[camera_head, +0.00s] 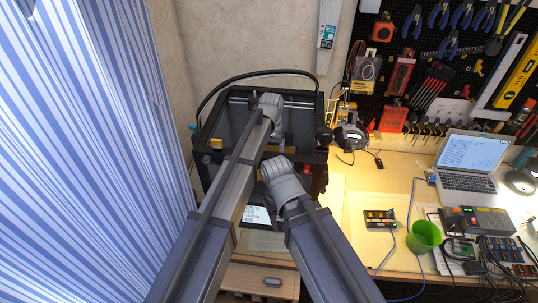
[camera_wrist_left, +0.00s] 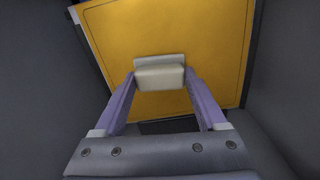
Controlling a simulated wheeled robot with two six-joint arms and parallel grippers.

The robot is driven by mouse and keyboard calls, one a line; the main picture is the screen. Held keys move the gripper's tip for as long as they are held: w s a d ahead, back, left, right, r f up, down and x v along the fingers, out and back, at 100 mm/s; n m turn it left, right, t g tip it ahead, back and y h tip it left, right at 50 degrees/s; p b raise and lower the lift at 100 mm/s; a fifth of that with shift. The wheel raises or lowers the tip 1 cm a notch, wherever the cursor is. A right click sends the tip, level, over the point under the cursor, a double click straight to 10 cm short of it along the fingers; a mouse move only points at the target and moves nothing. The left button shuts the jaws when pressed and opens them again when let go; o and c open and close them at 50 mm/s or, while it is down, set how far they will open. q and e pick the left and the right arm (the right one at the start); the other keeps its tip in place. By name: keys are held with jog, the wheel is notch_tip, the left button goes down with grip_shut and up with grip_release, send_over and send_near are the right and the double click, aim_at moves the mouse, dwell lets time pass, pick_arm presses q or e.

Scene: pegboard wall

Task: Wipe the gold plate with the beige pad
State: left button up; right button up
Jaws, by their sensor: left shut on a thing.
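The gold plate (camera_wrist_left: 195,35) fills the upper middle of the left wrist view, a flat yellow-gold sheet with a thin line near its edge. The beige pad (camera_wrist_left: 160,76) is a small pale block in front of the plate's lower part. My left gripper (camera_wrist_left: 160,82) is shut on the pad, one purple finger at each end. The pad overlaps the plate in this view; I cannot tell whether they touch. In the head view my left arm reaches into the black-framed machine, and its gripper and the plate are hidden. I cannot make out my right gripper.
The black-framed machine (camera_head: 240,101) has dark walls close around the plate. Right of it, a workbench holds a green cup (camera_head: 424,237), a laptop (camera_head: 468,160) and electronics. A pegboard of tools (camera_head: 440,62) is behind. A striped curtain (camera_head: 75,150) hangs at left.

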pick_arm(q)
jog(key=shift+s+d+f, duration=0.1)
jog(key=shift+s+d, duration=0.1)
jog(key=shift+d, duration=0.7)
jog(key=shift+s+d, duration=0.2)
jog(key=shift+d, duration=0.7)
jog(key=shift+w+d, duration=0.1)
jog(key=shift+w+a, duration=0.15)
jog(key=shift+a, duration=0.75)
jog(key=shift+w+a, duration=0.15)
jog(key=shift+a, duration=0.9)
jog(key=shift+a, duration=0.1)
jog(key=shift+w+a, duration=0.15)
jog(key=shift+a, duration=0.7)
jog(key=shift+w+a, duration=0.15)
jog(key=shift+a, duration=0.7)
jog(key=shift+w+a, duration=0.2)
jog(key=shift+a, duration=0.7)
jog(key=shift+w+a, duration=0.2)
jog(key=shift+a, duration=0.7)
